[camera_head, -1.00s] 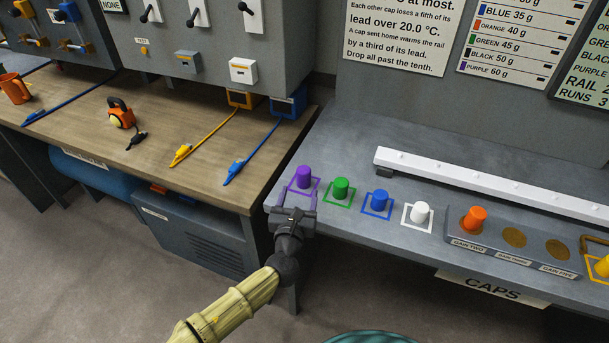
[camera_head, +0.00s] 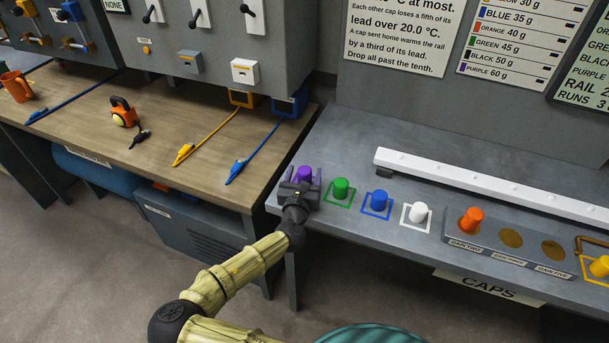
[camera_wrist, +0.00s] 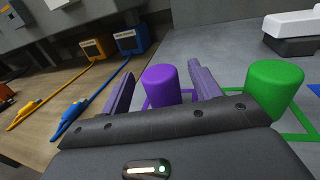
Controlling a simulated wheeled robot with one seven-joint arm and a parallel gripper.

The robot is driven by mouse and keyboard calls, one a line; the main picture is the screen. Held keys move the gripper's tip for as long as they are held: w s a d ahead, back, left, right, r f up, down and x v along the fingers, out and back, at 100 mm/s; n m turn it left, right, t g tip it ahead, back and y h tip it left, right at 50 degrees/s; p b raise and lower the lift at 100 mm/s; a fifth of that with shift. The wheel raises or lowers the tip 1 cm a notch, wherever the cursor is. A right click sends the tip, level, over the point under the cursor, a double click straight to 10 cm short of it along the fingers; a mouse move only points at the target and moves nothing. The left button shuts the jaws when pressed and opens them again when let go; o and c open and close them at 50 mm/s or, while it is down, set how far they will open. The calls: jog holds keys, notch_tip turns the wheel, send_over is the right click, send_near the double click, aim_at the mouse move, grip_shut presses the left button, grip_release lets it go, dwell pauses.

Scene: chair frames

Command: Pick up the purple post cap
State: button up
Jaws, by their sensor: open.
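The purple post cap (camera_head: 304,173) stands upright on the left end of the grey bench, inside a purple outlined square. In the wrist view the purple cap (camera_wrist: 161,85) lies between the two finger lines, just past the gripper body. My gripper (camera_head: 301,184) is open, with a finger on each side of the cap. In the wrist view my gripper's fingers (camera_wrist: 160,88) show gaps to the cap, the right gap looking wider near the base. The gripper body hides the cap's lower front in the head view.
A green cap (camera_head: 341,187) stands close to the right, then a blue cap (camera_head: 380,200) and a white cap (camera_head: 420,212). An orange cap (camera_head: 471,220) sits in a grey tray. A white rail (camera_head: 490,183) lies behind. The wooden bench (camera_head: 215,180) adjoins on the left.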

jog(key=shift+w+d, duration=0.2)
jog(key=shift+w, duration=1.25)
jog(key=c, duration=1.1)
